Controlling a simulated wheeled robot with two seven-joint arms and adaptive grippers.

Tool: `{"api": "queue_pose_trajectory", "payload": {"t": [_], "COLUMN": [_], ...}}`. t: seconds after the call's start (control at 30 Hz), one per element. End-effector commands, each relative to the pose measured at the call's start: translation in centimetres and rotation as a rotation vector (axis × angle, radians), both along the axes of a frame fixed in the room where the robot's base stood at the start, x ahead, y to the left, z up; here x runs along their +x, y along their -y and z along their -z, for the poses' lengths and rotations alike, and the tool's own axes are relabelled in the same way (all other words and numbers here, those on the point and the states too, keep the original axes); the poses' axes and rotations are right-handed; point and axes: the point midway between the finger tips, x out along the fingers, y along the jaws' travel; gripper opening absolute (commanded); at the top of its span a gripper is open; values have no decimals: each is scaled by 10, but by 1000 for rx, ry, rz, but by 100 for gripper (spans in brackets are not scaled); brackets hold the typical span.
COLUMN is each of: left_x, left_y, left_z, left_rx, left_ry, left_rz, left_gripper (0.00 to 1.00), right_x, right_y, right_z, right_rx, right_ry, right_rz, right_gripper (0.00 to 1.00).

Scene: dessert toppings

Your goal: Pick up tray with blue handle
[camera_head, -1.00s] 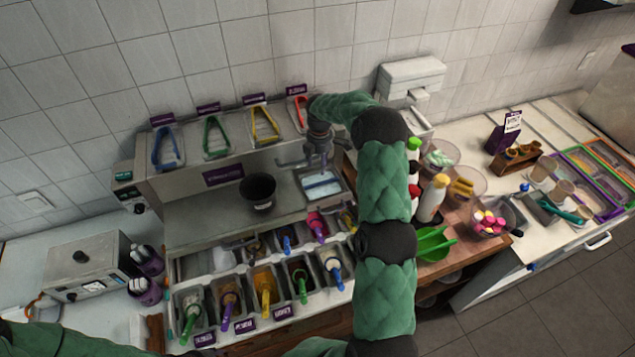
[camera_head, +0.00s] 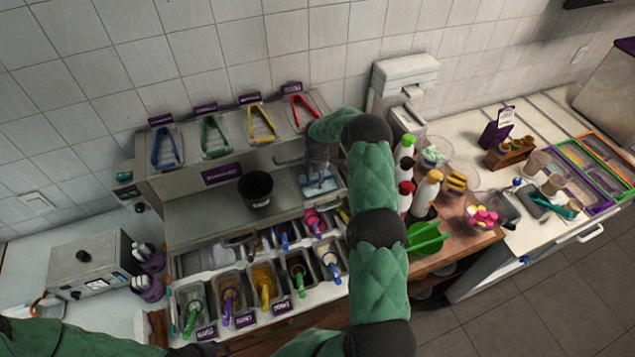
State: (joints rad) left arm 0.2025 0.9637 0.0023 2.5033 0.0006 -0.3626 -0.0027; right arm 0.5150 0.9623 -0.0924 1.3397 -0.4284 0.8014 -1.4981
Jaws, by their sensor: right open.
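My right gripper (camera_head: 319,184) points down, open, over a small pale tray (camera_head: 311,193) at the right end of the steel shelf. The gripper covers much of this tray. I cannot tell whether they touch or whether this tray has a blue handle. Blue handles show on a rear topping bin (camera_head: 284,238) and on a front-right topping bin (camera_head: 332,266). Blue tongs (camera_head: 165,150) stand on the upper ledge at left. My left gripper is out of view; only part of its arm shows at lower left.
A black cup (camera_head: 256,188) stands on the shelf left of my gripper. A dispenser (camera_head: 404,80) is on the wall behind. The shelf's left part is clear.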

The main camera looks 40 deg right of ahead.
Motion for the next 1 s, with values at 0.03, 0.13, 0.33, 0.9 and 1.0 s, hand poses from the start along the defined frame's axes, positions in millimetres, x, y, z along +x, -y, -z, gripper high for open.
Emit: {"api": "queue_pose_trajectory", "payload": {"t": [0.03,0.13,0.33,0.9,1.0], "left_x": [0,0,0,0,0], "left_y": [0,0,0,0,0], "left_z": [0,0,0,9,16], "left_rx": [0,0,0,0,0], "left_ry": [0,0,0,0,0], "left_rz": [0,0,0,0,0], "left_gripper": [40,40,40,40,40], "right_x": [0,0,0,1,2], "right_y": [0,0,0,1,1], "right_z": [0,0,0,-14,-26], "right_rx": [0,0,0,-2,-3], "right_ry": [0,0,0,4,5], "right_rz": [0,0,0,1,0], "right_gripper": [50,36,0,0,0]}}
